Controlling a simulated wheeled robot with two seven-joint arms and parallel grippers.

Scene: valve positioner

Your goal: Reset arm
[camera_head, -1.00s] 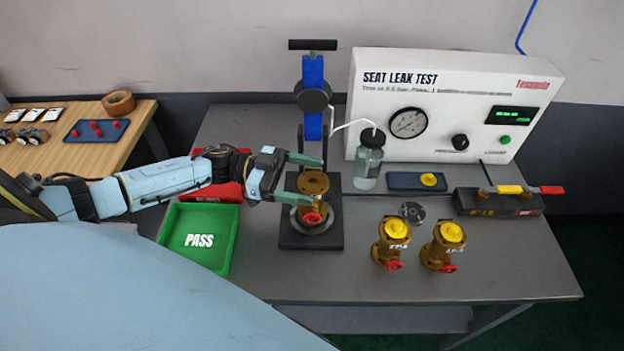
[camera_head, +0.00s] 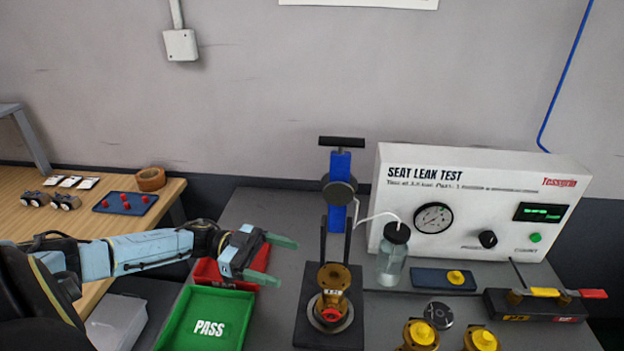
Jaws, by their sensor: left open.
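My left gripper (camera_head: 280,259) is open and empty. It hangs over the red tray (camera_head: 207,273) behind the green PASS tray, to the left of the test stand (camera_head: 341,195). Its fingers are apart from the brass valve (camera_head: 333,282), which sits upright on the stand's black base with its red part toward me. My left arm reaches in from the left. My right gripper is not in view.
The green PASS tray (camera_head: 172,334) looks empty. Two brass valves with yellow caps (camera_head: 419,333) (camera_head: 482,340) stand at the front right, cut by the frame. A glass bottle (camera_head: 392,262) and the Seat Leak Test panel (camera_head: 475,170) stand behind.

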